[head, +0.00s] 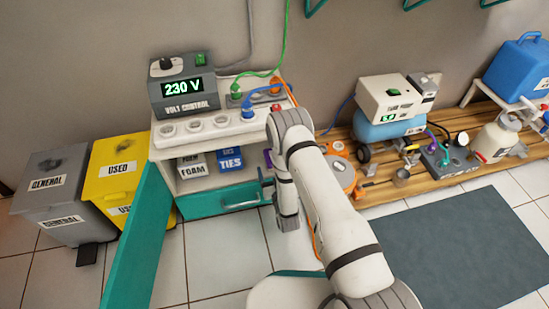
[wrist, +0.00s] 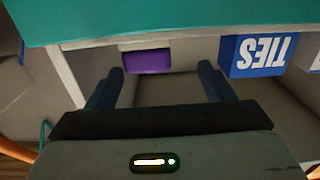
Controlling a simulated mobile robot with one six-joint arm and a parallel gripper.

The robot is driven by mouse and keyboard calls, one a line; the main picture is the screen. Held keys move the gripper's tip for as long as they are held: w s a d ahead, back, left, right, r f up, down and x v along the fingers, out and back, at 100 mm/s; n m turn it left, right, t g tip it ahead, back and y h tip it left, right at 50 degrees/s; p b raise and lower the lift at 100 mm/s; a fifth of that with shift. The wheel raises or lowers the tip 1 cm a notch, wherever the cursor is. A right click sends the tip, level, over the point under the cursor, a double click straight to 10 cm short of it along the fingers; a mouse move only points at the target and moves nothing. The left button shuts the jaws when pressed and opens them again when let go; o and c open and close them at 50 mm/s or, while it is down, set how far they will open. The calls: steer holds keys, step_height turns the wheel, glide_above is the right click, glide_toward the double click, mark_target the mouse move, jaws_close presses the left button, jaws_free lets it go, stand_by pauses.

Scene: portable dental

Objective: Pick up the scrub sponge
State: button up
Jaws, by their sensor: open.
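A purple block that looks like the scrub sponge (wrist: 147,61) lies inside the cabinet's shelf space in the wrist view, beyond my fingertips and between them, left of the middle. A small purple patch in the head view (head: 268,158) shows beside my arm, mostly hidden by it. My gripper (wrist: 161,68) is open and empty, its two dark fingers apart and reaching toward the shelf opening. In the head view its dark fingers (head: 266,182) show at the right front of the cabinet.
A blue TIES box (wrist: 256,56) stands right of the fingers in the wrist view; the head view also shows a FOAM box (head: 193,167). A teal drawer (head: 222,201) lies below the shelf. An open teal door (head: 140,235) stands at left.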

mark_target(267, 153)
steer(key=b+x, duration=0.1)
steer(key=x, duration=0.2)
steer(key=d+b+x, duration=0.1)
steer(key=b+x, duration=0.1)
steer(key=x, duration=0.1)
steer(key=shift+w+d, duration=0.15)
steer(key=shift+w+r, duration=0.1)
steer(key=shift+w, duration=0.35)
steer(key=c, duration=1.1)
steer(key=shift+o, duration=0.2)
steer(key=shift+r, duration=0.1)
